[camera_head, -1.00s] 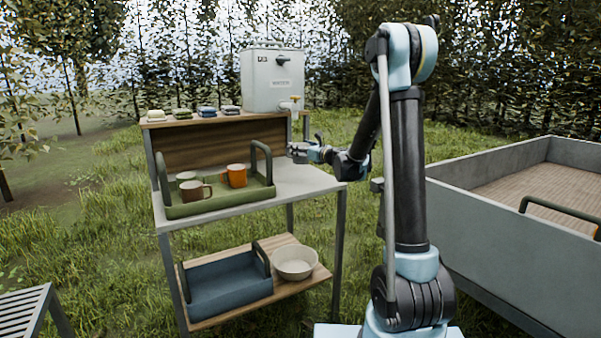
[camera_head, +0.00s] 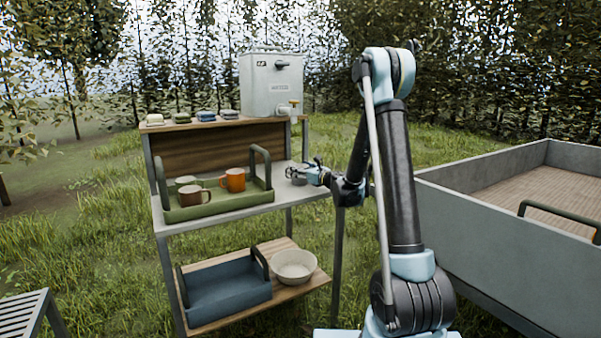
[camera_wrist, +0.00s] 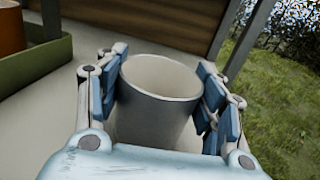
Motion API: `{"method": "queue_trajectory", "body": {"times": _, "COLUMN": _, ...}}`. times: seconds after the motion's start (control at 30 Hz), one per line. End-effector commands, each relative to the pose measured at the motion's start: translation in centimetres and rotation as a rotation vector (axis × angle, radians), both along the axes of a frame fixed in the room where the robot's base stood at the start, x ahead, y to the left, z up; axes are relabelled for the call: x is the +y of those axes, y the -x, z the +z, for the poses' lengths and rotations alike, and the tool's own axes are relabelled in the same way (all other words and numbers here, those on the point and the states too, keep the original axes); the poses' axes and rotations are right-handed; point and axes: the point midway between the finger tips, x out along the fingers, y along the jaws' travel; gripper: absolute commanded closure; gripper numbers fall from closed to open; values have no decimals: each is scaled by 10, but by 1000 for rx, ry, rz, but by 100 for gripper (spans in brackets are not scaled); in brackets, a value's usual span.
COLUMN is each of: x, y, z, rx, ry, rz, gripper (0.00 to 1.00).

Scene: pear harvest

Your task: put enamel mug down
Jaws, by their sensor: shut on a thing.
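The enamel mug (camera_wrist: 160,95) is pale grey-white and empty inside, and it stands upright between the fingers in the wrist view. My gripper (camera_wrist: 160,100) is shut on it, with blue pads on both its sides. In the head view my gripper (camera_head: 299,174) is low over the right end of the grey worktop (camera_head: 240,214), right of the green tray. The mug is mostly hidden there by my gripper. I cannot tell whether its base touches the worktop.
The green tray (camera_head: 222,207) holds an orange mug (camera_head: 235,180), a brown mug (camera_head: 190,196) and another cup. A white water container (camera_head: 272,85) and folded cloths (camera_head: 205,116) are on the upper shelf. A blue tray (camera_head: 228,300) and cream bowl (camera_head: 294,266) sit below. A grey trailer bed (camera_head: 480,215) stands right.

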Motion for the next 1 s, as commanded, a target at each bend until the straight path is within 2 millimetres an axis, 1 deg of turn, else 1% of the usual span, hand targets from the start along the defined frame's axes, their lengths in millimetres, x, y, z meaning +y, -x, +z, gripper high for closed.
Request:
{"method": "queue_trajectory", "body": {"times": 0.13, "x": 0, "y": 0, "z": -2, "rx": 0, "ry": 0, "rz": 0, "gripper": 73}}
{"method": "queue_trajectory", "body": {"times": 0.17, "x": 0, "y": 0, "z": -2, "rx": 0, "ry": 0, "rz": 0, "gripper": 31}}
{"method": "queue_trajectory", "body": {"times": 0.2, "x": 0, "y": 0, "z": -2, "rx": 0, "ry": 0, "rz": 0, "gripper": 22}}
{"method": "queue_trajectory", "body": {"times": 0.23, "x": 0, "y": 0, "z": -2, "rx": 0, "ry": 0, "rz": 0, "gripper": 18}}
{"method": "queue_trajectory", "body": {"times": 0.67, "x": 2, "y": 1, "z": 1, "rx": 0, "ry": 0, "rz": 2, "gripper": 18}}
{"method": "queue_trajectory", "body": {"times": 0.87, "x": -16, "y": 18, "z": 1, "rx": 0, "ry": 0, "rz": 0, "gripper": 18}}
{"method": "queue_trajectory", "body": {"times": 1.0, "x": -34, "y": 39, "z": 1, "rx": 0, "ry": 0, "rz": 0, "gripper": 18}}
